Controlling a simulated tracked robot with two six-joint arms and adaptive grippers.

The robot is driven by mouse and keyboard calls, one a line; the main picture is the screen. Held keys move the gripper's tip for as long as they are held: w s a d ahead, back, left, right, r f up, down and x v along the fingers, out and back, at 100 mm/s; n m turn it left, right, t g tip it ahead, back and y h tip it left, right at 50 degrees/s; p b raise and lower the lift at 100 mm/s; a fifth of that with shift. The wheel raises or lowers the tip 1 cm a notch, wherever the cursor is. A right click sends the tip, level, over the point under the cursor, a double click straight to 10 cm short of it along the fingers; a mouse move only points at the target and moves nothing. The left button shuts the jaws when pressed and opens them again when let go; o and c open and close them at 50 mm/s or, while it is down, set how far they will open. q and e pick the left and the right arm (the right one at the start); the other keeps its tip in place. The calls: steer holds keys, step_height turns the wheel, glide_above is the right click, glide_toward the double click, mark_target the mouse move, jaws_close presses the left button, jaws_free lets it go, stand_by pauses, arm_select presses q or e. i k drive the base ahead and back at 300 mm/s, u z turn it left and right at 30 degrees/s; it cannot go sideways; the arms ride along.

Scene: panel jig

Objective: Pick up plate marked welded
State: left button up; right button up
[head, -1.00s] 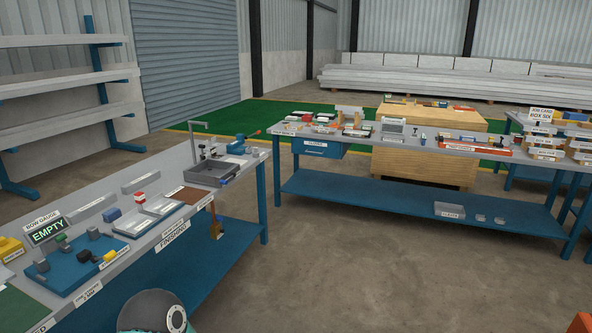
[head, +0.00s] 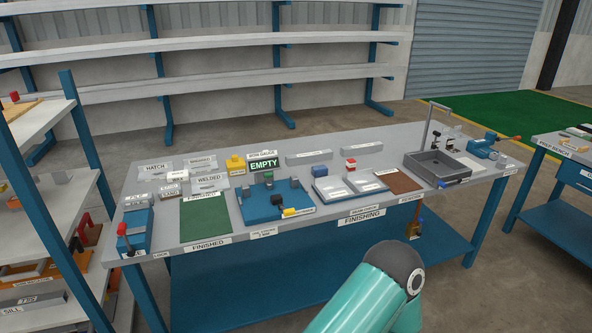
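A small plate marked WELDED (head: 209,180) stands on the finishing bench (head: 330,150) at the back left, just behind the green mat marked FINISHED (head: 205,216). Similar small plates marked HATCH (head: 155,168) and another label (head: 201,161) stand close by it. Neither gripper shows in the head view. Only a teal and dark grey link of one of my arms comes up at the bottom, in front of the bench and well apart from the WELDED plate.
A blue fixture (head: 262,204) and the EMPTY display (head: 263,164) are right of the plates. A blue clamp block (head: 134,232) is at the bench's left end. A grey sink-like tray (head: 440,165) is at the right. A loaded shelf rack (head: 45,195) stands close on the left.

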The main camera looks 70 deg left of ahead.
mark_target(201, 185)
steer(key=u, duration=3.85)
steer(key=k, duration=0.1)
steer(key=z, duration=2.7)
steer(key=i, duration=0.25)
steer(key=u, duration=2.3)
steer(key=k, duration=0.55)
steer(key=u, duration=0.35)
steer(key=i, duration=1.6)
steer(key=z, duration=0.35)
